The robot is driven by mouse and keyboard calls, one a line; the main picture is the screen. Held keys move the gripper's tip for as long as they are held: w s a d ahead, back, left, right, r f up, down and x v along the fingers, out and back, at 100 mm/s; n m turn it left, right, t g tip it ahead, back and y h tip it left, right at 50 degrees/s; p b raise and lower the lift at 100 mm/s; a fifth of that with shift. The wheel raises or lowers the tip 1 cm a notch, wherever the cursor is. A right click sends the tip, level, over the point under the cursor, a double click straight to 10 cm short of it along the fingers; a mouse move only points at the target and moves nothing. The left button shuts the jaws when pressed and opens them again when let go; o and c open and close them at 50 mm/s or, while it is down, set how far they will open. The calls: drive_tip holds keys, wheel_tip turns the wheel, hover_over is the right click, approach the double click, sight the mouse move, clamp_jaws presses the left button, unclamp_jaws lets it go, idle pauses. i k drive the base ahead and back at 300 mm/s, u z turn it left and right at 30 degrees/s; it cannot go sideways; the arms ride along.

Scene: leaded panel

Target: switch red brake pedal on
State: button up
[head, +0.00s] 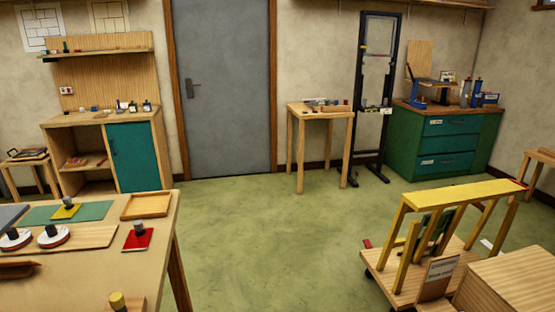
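A small red piece (367,243), which looks like the red brake pedal, sticks out at the far left corner of a low wooden cart (395,279) at the lower right. It is small in the head view, and I cannot tell whether it is pressed or raised. The cart has dark casters and carries a yellow A-shaped rack (465,194) with a dark green panel (432,227) leaning inside it. My gripper is not in view.
A workbench (100,210) with a red square (138,238) and several small items fills the lower left. A wooden box (510,285) stands at the bottom right, against or in front of the cart. Green floor (270,240) between bench and cart is clear.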

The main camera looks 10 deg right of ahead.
sight(367, 242)
drive_tip(key=u, duration=0.25)
drive_tip(key=i, duration=2.3)
drive_tip(key=z, duration=0.6)
drive_tip(key=i, duration=0.75)
drive_tip(key=z, duration=0.95)
drive_tip(key=i, duration=0.9)
drive_tip(key=z, duration=0.35)
drive_tip(key=k, duration=0.45)
drive_tip(key=u, duration=0.5)
